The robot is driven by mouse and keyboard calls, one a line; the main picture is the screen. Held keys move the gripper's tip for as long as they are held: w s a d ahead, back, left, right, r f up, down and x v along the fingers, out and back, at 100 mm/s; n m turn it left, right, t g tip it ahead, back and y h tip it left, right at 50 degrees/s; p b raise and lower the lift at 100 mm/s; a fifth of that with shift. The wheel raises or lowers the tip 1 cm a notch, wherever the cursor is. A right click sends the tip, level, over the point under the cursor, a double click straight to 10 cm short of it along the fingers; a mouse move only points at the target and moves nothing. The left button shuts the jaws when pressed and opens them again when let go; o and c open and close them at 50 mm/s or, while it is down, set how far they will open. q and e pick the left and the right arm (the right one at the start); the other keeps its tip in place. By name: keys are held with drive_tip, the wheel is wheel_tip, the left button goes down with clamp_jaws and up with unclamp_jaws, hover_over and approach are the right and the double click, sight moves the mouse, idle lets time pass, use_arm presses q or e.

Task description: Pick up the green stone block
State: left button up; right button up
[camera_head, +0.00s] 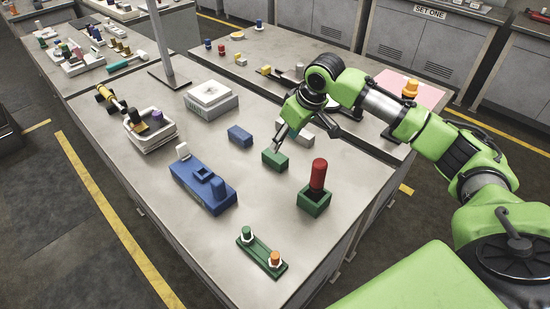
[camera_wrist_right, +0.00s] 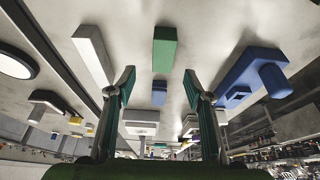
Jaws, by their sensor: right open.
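The green stone block (camera_head: 275,160) is a small rectangular block lying on the grey table, just left of and below my right gripper in the head view. My right gripper (camera_head: 289,143) is open and empty, its fingers pointing down near the block. In the right wrist view the green block (camera_wrist_right: 164,50) shows beyond the spread fingertips (camera_wrist_right: 158,80), roughly between them and apart from both. My left gripper is in neither view.
A blue block (camera_head: 240,136) and a blue fixture (camera_head: 203,187) lie to the left. A green holder (camera_head: 313,203) with a red-topped peg stands to the right, and a green plate (camera_head: 261,258) with two pegs is in front. A white block (camera_wrist_right: 92,53) is beside the fingers.

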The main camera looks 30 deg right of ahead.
sight(276, 155)
drive_tip(key=x, duration=0.4)
drive_tip(key=p+x, duration=0.1)
drive_tip(key=x, duration=0.1)
drive_tip(key=shift+a+f, duration=0.1)
drive_tip(key=shift+a, duration=0.15)
drive_tip(key=shift+x, duration=1.2)
drive_tip(key=shift+a+f+p, duration=0.1)
drive_tip(key=shift+f+p, duration=0.2)
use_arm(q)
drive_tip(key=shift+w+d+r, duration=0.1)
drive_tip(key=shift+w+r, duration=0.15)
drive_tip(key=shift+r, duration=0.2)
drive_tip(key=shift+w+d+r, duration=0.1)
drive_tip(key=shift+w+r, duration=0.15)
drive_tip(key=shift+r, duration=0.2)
use_arm(e)
drive_tip(key=c, duration=1.3)
